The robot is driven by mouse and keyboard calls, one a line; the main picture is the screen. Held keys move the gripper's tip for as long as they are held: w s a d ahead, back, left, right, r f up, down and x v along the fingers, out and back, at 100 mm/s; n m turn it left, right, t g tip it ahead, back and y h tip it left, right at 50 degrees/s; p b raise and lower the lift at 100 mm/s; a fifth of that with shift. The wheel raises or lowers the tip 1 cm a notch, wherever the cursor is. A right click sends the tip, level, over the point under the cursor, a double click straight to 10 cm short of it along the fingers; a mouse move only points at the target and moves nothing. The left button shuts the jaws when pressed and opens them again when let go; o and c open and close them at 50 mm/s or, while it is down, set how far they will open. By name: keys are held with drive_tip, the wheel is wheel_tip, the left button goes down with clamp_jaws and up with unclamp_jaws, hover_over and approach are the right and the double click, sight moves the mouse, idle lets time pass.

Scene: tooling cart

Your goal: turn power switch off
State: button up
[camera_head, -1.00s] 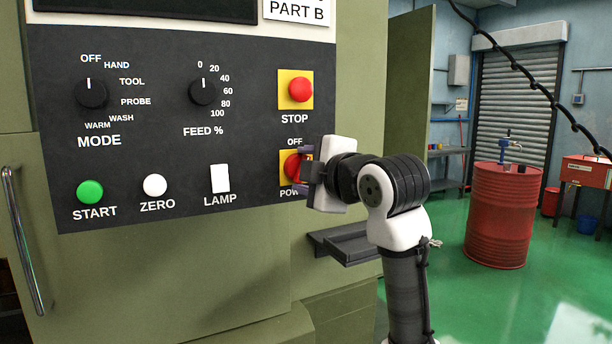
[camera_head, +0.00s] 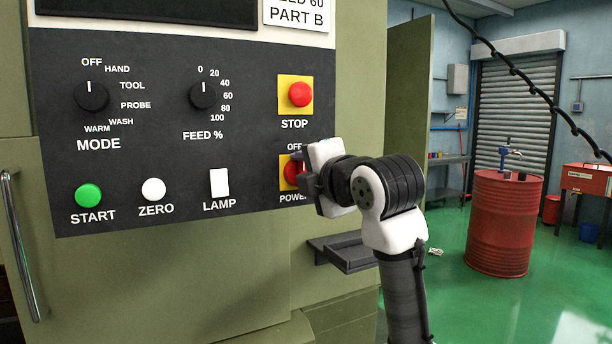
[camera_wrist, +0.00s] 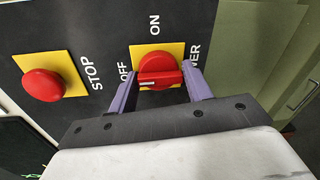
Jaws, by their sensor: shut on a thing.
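The power switch (camera_head: 289,173) is a red rotary knob on a yellow plate at the lower right of the black panel. In the wrist view the knob (camera_wrist: 158,68) shows a raised bar with a white mark at its left end, on the side of the OFF label. ON is printed above it there, and part of POWER shows at right. My gripper (camera_wrist: 160,79) has its purple fingers on either side of the knob, shut on it. In the head view my gripper (camera_head: 301,172) hides the knob's right part and the ON label.
The red STOP button (camera_head: 300,94) on its yellow plate is just above the switch. A white LAMP switch (camera_head: 219,183) is to the left. A grey shelf (camera_head: 345,251) juts out below my gripper. Open green floor lies at right, with a red drum (camera_head: 503,222).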

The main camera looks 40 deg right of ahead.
drive_tip(key=shift+r, duration=0.3)
drive_tip(key=o, duration=0.9)
drive_tip(key=shift+a, duration=0.1)
drive_tip(key=shift+f, duration=0.1)
drive_tip(key=shift+s+f, duration=0.1)
drive_tip(key=b+v, duration=0.3)
drive_tip(key=v, duration=1)
drive_tip(key=shift+s, duration=0.4)
